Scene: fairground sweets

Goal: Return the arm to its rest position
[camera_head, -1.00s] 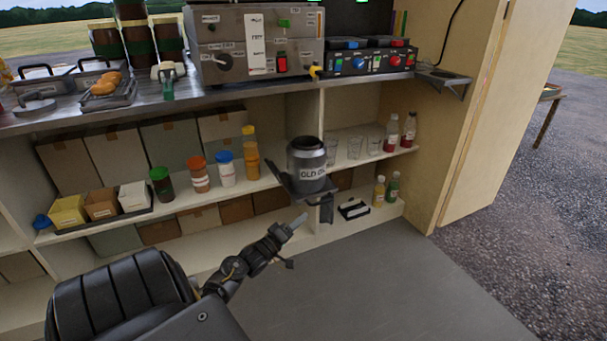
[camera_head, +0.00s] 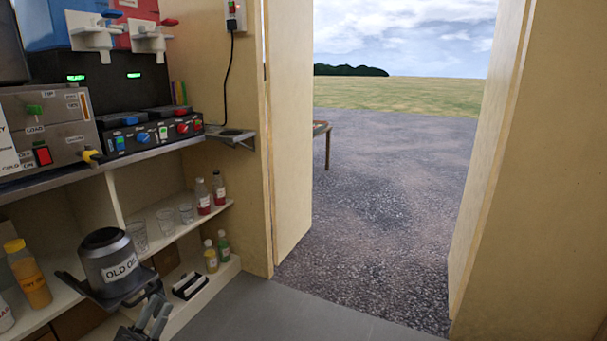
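My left gripper (camera_head: 152,318) shows at the bottom edge, left of the middle. My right gripper is out of view.
A control box (camera_head: 155,136) sits on the counter. A wooden post (camera_head: 287,130) borders an open doorway. The grey floor (camera_head: 290,315) is clear.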

